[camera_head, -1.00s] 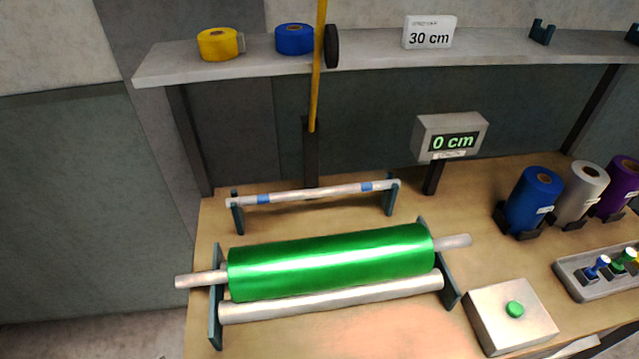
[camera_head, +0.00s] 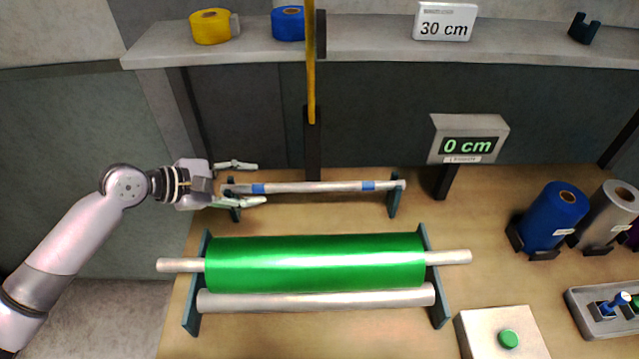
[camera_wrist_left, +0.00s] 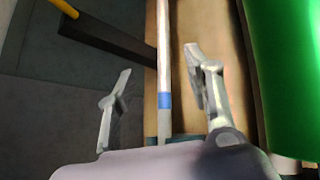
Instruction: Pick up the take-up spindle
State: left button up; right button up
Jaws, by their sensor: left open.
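The take-up spindle (camera_head: 310,187) is a thin silver bar with two blue bands. It rests level on two dark stands behind the green foil roll. My left gripper (camera_head: 250,183) is open at the spindle's left end, one finger on the far side and one on the near side. In the left wrist view the spindle (camera_wrist_left: 163,50) runs between the open fingers (camera_wrist_left: 158,75), with one blue band near them. No contact with the fingers shows. My right gripper is in no view.
The green foil roll (camera_head: 315,262) lies on its cradle in front of the spindle. A yellow upright bar (camera_head: 311,70) stands behind. A display (camera_head: 468,140) reads 0 cm. A box with a green button (camera_head: 508,339) and several rolls, one blue (camera_head: 552,214), are at the right.

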pick_arm(q)
jog(key=p, duration=0.2)
send_near(308, 186)
jog(key=w+d, duration=0.1)
jog(key=d, duration=0.2)
jog(key=shift+w+d+f+p, duration=0.2)
jog(key=shift+w+d+f, duration=0.3)
jog(key=shift+d+f, duration=0.25)
jog(key=shift+w+d+f+p, duration=0.15)
jog(key=shift+w+d+f, duration=0.45)
jog(key=shift+f, duration=0.25)
jog(key=shift+w+d+f+p, duration=0.2)
jog(key=shift+w+d+f, duration=0.25)
jog(key=shift+d+f, duration=0.3)
jog(key=shift+a, duration=0.15)
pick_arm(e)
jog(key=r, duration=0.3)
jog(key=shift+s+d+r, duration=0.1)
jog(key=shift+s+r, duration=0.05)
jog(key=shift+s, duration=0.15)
pick_arm(q)
jog(key=shift+c, duration=0.8)
jog(key=c, duration=0.9)
grip_shut()
jog(key=shift+r, duration=0.1)
